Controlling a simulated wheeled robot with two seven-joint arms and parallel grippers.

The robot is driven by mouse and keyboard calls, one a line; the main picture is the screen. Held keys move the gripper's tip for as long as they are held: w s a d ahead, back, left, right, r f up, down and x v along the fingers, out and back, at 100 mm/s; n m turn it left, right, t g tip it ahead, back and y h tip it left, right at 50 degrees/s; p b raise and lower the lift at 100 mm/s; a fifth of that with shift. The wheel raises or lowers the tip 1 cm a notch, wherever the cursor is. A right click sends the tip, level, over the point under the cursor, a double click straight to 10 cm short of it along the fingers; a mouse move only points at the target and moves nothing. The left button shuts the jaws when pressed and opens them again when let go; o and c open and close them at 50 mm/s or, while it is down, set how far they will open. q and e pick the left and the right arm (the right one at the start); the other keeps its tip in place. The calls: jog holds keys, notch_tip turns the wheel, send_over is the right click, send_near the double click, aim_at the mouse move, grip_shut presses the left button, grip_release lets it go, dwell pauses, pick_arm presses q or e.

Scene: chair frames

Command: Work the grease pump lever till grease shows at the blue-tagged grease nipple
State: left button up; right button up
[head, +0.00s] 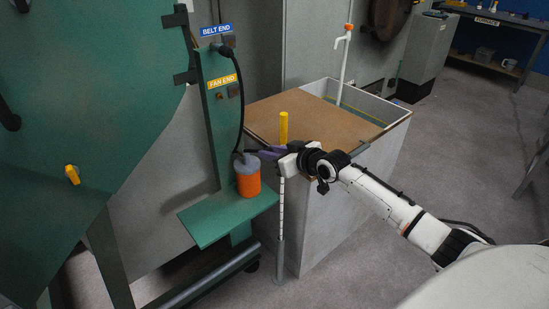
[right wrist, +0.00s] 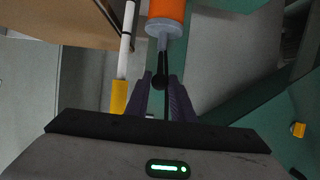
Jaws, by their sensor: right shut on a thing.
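The grease pump (head: 248,180) is an orange can with a grey cap, upright on a green shelf. Its dark lever (right wrist: 163,50) runs from the cap to a black knob. My right gripper (head: 262,154) is beside the pump's top, shut on the lever at the knob; its purple fingers (right wrist: 160,82) flank the knob in the right wrist view. A black hose (head: 240,100) rises from the pump to a fitting under the blue BELT END tag (head: 216,30). The blue-tagged nipple (head: 226,51) is too small to show whether grease is there. My left gripper is out of view.
A yellow FAN END tag (head: 222,82) sits lower on the green post. A yellow-topped rod (head: 284,127) stands close to my right gripper. A grey bin with a brown board (head: 320,122) stands behind. The green shelf (head: 215,222) is clear in front of the pump.

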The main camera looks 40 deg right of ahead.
jog(key=shift+w+r, duration=0.2)
jog(key=shift+r, duration=0.35)
jog(key=shift+w+r+p, duration=0.35)
jog(key=shift+w+r, duration=0.15)
jog(key=shift+r, duration=0.25)
jog(key=o, duration=0.9)
jog(key=shift+s+f, duration=0.1)
jog(key=shift+f, duration=0.1)
jog(key=v, duration=1)
jog(key=shift+s, duration=0.15)
